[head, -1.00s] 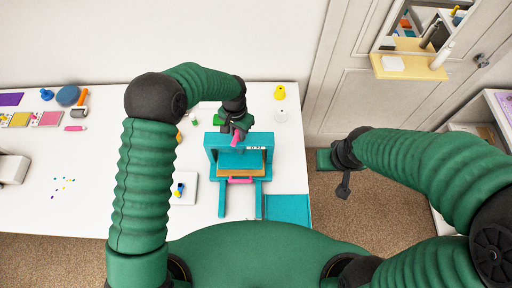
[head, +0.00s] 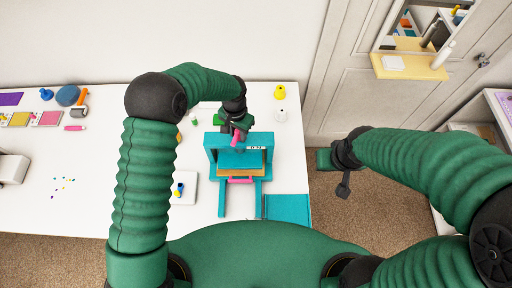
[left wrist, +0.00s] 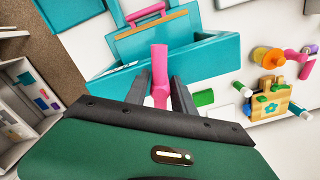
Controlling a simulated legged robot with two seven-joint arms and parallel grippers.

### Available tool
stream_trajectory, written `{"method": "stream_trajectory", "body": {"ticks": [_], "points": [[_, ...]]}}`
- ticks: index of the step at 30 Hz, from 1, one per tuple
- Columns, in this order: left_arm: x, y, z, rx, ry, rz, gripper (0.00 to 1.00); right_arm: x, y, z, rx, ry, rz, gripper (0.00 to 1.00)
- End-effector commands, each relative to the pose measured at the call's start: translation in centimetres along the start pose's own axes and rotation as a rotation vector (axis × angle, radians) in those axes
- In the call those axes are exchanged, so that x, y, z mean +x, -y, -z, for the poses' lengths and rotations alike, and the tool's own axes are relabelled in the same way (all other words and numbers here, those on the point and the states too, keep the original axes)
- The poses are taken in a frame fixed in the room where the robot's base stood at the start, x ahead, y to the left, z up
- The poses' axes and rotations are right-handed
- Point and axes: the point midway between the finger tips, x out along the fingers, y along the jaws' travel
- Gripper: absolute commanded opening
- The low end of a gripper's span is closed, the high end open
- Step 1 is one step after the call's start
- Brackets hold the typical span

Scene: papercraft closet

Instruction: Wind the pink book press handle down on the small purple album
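The teal book press (head: 212,157) stands on the white table, and it also shows in the left wrist view (left wrist: 205,62). Its pink handle (left wrist: 159,62) stands up from the top beam. My left gripper (left wrist: 160,88) has a dark finger on each side of the handle, apparently closed against it. In the head view the left gripper (head: 236,127) partly hides the handle (head: 236,138). A tan board (head: 240,171) lies inside the press, with a pink edge (head: 240,181) at its front. I see no purple album surface inside the press. My right gripper (head: 342,188) hangs right of the table, away from the press.
A teal panel (head: 288,207) lies right of the press. A white tray (head: 190,198) with small coloured pieces stands left of it. A yellow bottle (head: 279,92) and a white bottle (head: 281,115) stand behind. A purple flat item (head: 10,99) lies far left.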

Motion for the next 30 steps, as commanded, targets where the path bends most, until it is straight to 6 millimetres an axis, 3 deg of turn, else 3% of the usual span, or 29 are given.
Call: {"method": "stream_trajectory", "body": {"ticks": [7, 24, 30], "points": [[-0.4, 0.0, 0.0, 0.000, -0.003, 0.002, 0.30, -0.2, 0.0, 0.1, 0.000, 0.000, 0.000, 0.00], [-5.9, 0.0, 0.0, 0.000, -0.003, 0.002, 0.30, -4.0, 0.0, 0.9, 0.000, 0.000, 0.000, 0.00], [-6.2, 0.0, 0.0, 0.000, -0.002, 0.002, 0.30, -4.2, 0.0, 1.0, 0.000, 0.000, 0.000, 0.00]]}}
